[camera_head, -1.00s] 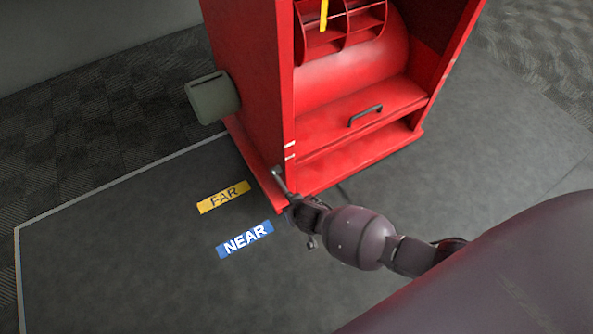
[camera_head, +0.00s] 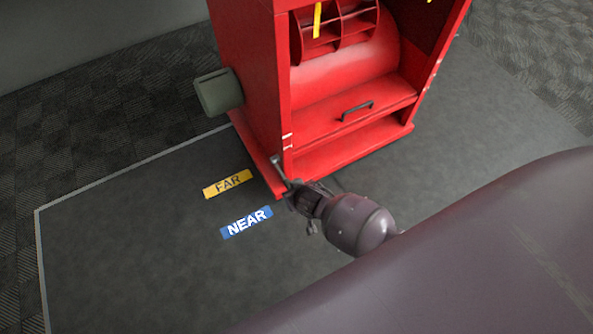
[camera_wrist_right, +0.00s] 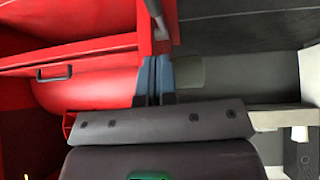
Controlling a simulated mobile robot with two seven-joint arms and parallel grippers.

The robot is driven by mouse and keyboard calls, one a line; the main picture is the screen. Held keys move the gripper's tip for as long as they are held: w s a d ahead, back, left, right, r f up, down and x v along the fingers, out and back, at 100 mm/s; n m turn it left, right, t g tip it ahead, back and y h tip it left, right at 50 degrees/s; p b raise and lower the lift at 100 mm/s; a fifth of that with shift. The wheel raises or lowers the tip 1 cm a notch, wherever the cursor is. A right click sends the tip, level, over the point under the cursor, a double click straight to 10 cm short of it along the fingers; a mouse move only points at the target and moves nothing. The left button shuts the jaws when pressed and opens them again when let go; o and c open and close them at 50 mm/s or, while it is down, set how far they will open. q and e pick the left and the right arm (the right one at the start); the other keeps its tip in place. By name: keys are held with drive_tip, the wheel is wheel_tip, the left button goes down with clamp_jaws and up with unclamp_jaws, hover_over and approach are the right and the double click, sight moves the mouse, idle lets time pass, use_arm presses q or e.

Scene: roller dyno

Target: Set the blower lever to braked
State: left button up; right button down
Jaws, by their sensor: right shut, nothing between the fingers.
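The blower is a tall red cabinet (camera_head: 345,125) with a fan drum in its open front. A thin grey lever (camera_head: 277,162) stands at its lower left front corner, tilted slightly, near two white marks on the edge. A grey bar, likely this lever, shows at the top of the right wrist view (camera_wrist_right: 155,12). My right gripper (camera_head: 291,187) is at the lever's lower part; I cannot tell if it touches. My left gripper is not in view.
A yellow FAR label (camera_head: 228,184) and a blue NEAR label (camera_head: 247,222) lie on the floor mat left of the corner. A grey-green box (camera_head: 218,92) sticks out from the cabinet's left side. A dark handle (camera_head: 357,110) is on the front.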

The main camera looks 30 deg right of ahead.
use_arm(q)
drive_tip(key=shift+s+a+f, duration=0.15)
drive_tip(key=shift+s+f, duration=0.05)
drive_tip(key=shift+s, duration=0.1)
use_arm(e)
drive_tip(key=shift+v, duration=1)
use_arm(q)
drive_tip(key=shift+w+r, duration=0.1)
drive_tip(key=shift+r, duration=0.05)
